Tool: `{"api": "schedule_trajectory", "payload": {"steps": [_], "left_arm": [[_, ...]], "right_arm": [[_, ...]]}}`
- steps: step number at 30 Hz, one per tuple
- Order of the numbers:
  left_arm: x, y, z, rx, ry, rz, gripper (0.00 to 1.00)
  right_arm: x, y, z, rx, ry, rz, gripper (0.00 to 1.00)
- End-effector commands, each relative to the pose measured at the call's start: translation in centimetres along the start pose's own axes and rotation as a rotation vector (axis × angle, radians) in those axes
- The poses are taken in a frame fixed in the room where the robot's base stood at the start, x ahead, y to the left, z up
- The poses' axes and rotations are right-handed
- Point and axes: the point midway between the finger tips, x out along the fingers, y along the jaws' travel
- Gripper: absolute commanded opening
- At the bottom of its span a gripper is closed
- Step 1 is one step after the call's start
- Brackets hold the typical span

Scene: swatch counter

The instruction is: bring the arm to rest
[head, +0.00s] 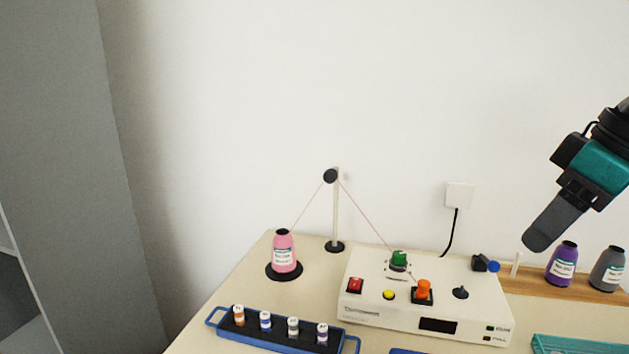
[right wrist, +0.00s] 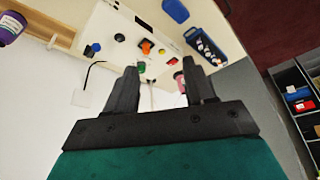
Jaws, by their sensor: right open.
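My right gripper (head: 541,234) comes in from the right in the head view, raised above the back right of the counter. In the right wrist view its two dark fingers (right wrist: 163,88) stand apart with nothing between them, so it is open and empty. It touches nothing that I can see. The purple thread cone (head: 562,264) and the grey cone (head: 607,269) stand below and to the right of its fingertips. My left gripper does not show.
A white machine (head: 380,322) with buttons stands mid-counter. A pink cone (head: 284,254) stands at left, its thread running over a post (head: 336,215). A blue tray (head: 270,332) holds several small spools. A teal tray (head: 570,344) lies front right.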

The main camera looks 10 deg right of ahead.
Motion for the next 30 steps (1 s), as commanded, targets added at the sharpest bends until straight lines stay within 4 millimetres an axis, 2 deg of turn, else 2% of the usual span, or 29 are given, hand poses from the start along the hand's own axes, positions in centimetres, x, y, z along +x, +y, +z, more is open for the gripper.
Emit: {"api": "schedule_trajectory", "payload": {"steps": [1,3,8,14,18,21,25,30], "left_arm": [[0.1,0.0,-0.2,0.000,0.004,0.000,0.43],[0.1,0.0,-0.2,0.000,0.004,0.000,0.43],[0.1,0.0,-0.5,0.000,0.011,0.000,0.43],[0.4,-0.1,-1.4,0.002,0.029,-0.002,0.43],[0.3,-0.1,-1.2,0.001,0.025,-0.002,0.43],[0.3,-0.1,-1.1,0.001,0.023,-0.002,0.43],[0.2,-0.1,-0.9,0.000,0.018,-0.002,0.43],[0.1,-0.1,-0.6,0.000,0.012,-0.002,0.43]], "right_arm": [[0.0,0.0,0.0,0.000,0.000,0.000,0.54],[3.1,-0.6,-0.5,-0.041,-0.024,-0.007,0.54],[8.8,-1.9,-0.9,-0.112,-0.045,-0.006,0.54],[17.1,-5.3,-0.2,-0.188,-0.039,-0.028,0.54],[22.7,-9.0,1.4,-0.199,-0.012,-0.051,0.54],[25.9,-11.7,3.1,-0.174,0.011,-0.060,0.54],[28.7,-14.7,5.8,-0.106,0.029,-0.055,0.54],[30.6,-17.2,9.6,0.010,0.021,-0.019,0.54]]}}
